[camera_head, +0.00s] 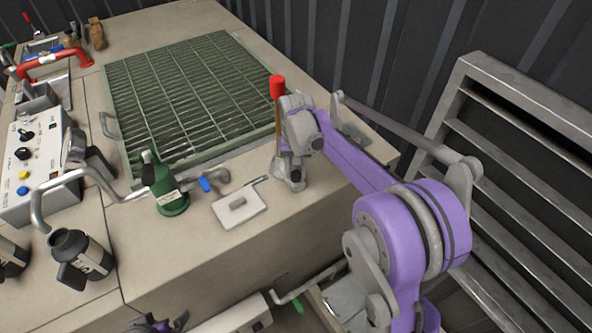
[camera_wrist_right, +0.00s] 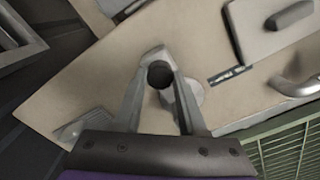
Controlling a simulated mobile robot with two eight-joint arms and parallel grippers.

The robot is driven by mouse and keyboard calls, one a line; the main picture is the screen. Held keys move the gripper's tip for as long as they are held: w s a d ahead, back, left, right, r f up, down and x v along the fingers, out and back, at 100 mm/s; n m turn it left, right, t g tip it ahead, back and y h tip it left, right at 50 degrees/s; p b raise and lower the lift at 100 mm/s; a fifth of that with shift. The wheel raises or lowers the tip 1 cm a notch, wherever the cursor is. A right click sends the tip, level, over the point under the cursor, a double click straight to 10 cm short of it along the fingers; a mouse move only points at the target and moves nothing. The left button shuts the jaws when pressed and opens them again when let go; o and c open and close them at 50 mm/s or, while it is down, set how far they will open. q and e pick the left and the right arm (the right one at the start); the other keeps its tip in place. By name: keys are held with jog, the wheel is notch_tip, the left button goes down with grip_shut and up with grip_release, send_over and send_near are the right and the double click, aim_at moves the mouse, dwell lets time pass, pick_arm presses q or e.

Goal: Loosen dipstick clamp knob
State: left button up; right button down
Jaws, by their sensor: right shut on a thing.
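The dipstick stands upright with a red handle (camera_head: 277,87) and a thin brown rod, at the bench's right part. Its grey holder (camera_head: 291,183) sits on the bench top below it. My right gripper (camera_wrist_right: 160,72) comes from the right and is shut on a dark round clamp knob (camera_wrist_right: 160,75), which shows between its two fingers in the wrist view. In the head view the knob is hidden by my gripper. A dark and purple part at the bottom edge looks like my left gripper (camera_head: 160,323), mostly cut off; its jaws cannot be made out.
A green grate (camera_head: 185,95) lies behind and left of the dipstick. A pale plate with a handle (camera_head: 239,206) and a green fitting (camera_head: 165,190) are to the left. A grey slatted rack (camera_head: 510,150) stands at the right.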

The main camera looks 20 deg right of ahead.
jog(key=shift+n, duration=0.3)
jog(key=n, duration=2.4)
jog(key=shift+n, duration=0.3)
dwell(0.3)
jog(key=shift+c, duration=2.4)
grip_release()
